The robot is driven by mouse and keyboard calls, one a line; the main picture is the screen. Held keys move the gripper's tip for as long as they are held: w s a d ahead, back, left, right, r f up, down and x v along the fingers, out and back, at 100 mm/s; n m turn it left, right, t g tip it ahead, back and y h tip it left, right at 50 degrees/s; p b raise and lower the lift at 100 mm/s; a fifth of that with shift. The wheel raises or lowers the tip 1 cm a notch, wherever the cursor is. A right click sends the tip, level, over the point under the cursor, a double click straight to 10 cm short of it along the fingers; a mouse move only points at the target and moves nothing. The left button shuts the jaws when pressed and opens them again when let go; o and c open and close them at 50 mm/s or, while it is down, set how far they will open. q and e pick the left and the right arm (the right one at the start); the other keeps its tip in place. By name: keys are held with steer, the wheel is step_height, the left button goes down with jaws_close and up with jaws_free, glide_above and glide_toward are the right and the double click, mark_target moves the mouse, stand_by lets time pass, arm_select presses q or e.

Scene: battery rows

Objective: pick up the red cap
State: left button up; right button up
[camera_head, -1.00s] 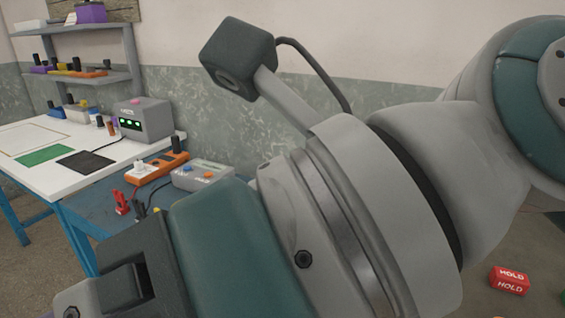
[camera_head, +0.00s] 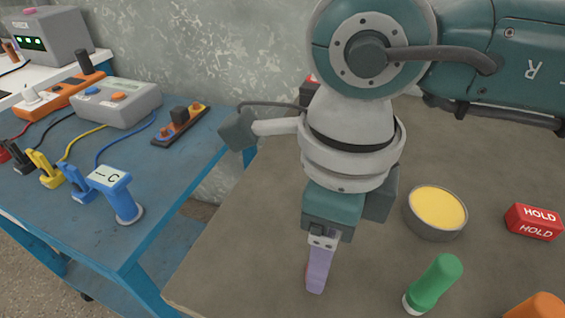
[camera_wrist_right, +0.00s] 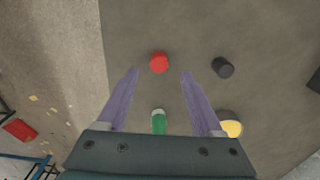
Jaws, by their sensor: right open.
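The red cap (camera_wrist_right: 159,62) is a small round piece on the brown tabletop in the right wrist view. It lies between and just beyond the fingertips of my right gripper (camera_wrist_right: 160,73), apart from both fingers. The right gripper's purple fingers are open with nothing held. In the head view my right gripper (camera_head: 317,286) points down over the table's left part. I cannot make out the red cap for certain in the head view. My left gripper is not in view.
A green cylinder (camera_head: 435,283), a bowl with yellow inside (camera_head: 436,212), a red HOLD block (camera_head: 534,221) and an orange piece (camera_head: 540,306) stand right of the gripper. A black cap (camera_wrist_right: 222,67) lies beside the red one. A blue bench (camera_head: 60,205) with tools and cables is at left.

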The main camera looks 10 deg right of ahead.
steer(key=f, duration=0.4)
steer(key=shift+a+f, duration=0.25)
steer(key=shift+c, duration=0.4)
jaws_close()
